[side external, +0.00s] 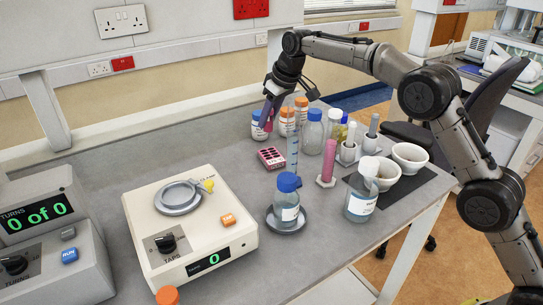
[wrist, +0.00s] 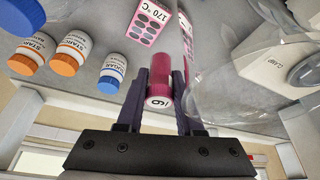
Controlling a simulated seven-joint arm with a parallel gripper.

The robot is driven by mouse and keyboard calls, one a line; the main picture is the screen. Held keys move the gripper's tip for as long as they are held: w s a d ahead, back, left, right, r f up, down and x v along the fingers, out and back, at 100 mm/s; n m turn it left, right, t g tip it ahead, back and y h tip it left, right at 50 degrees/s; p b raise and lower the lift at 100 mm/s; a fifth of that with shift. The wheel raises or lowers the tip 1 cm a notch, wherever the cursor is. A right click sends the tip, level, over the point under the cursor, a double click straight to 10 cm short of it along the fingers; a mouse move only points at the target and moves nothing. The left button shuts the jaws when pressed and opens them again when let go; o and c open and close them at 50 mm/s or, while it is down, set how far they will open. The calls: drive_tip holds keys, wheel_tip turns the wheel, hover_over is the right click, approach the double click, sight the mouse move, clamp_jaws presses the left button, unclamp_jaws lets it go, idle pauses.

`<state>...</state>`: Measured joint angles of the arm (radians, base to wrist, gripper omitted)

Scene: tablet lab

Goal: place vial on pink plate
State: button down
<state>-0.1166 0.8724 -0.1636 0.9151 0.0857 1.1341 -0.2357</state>
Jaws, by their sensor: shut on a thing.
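My gripper (side external: 268,113) is shut on a magenta vial, raised above the back of the bench. In the wrist view the gripper (wrist: 160,75) has one finger on each side of the vial (wrist: 160,88), whose near end carries a pale numbered label. In the side view the vial is mostly hidden by the fingers. The pink plate (side external: 271,157) lies flat on the bench, below the gripper and apart from the vial. It has several dark round wells and also shows at the top of the wrist view (wrist: 136,27), marked 170 °C.
Orange-capped and blue-capped jars (side external: 287,121) and a clear blue-capped bottle (side external: 312,132) stand close behind the plate. A tall graduated cylinder (side external: 293,158) and a pink cylinder in a white stand (side external: 328,163) are to its right. The bench left of the plate is clear.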

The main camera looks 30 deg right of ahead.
wheel_tip(320, 180, down, 2)
drive_tip(key=w+d+m, duration=0.1)
drive_tip(key=w+d, duration=0.1)
approach(268, 153)
drive_tip(key=shift+m+h, duration=0.3)
drive_tip(key=shift+a+x, duration=0.15)
drive_tip(key=shift+x, duration=1.05)
drive_tip(key=shift+a+x, duration=0.15)
drive_tip(key=shift+x, duration=1.1)
drive_tip(key=c, duration=0.5)
unclamp_jaws()
drive_tip(key=shift+f, duration=0.1)
drive_tip(key=shift+c, duration=0.2)
wheel_tip(268, 153, up, 10)
drive_tip(key=s, duration=0.1)
drive_tip(key=shift+s+d, duration=0.1)
